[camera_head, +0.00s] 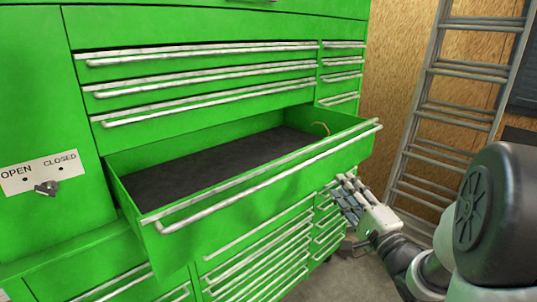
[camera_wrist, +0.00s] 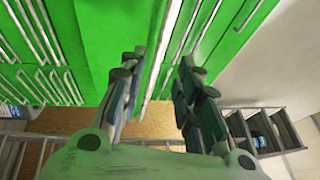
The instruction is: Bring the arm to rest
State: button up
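My arm reaches in from the right in the head view, with my gripper (camera_head: 348,196) at its end. The gripper is beside the right part of the open drawer's front, below the drawer's long metal handle (camera_head: 270,178). In the wrist view my gripper (camera_wrist: 158,76) has its two fingers apart, with nothing held between them. Green cabinet surfaces and a pale bar show beyond the fingertips. I cannot tell whether the fingers touch the drawer front.
A green tool cabinet (camera_head: 30,90) fills the left and middle. A metal ladder (camera_head: 462,110) leans at the right. Bare floor (camera_head: 350,262) shows below my gripper.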

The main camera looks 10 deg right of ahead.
jog(key=s+a+f+n+g, duration=0.2)
jog(key=s+a+n+g, duration=0.3)
jog(key=s, duration=0.4)
jog(key=s+a+f+n+g+h, duration=0.1)
jog(key=s+a+f+n+g, duration=0.2)
jog(key=s+a+n+g, duration=0.2)
jog(key=s+a+f+n+g, duration=0.3)
jog(key=s+a+n+g, duration=0.2)
jog(key=s, duration=0.8)
jog(key=a+n, duration=0.2)
jog(key=a, duration=0.1)
jog(key=shift+a+n+h, duration=0.2)
jog(key=shift+n+h, duration=0.2)
jog(key=shift+r, duration=0.2)
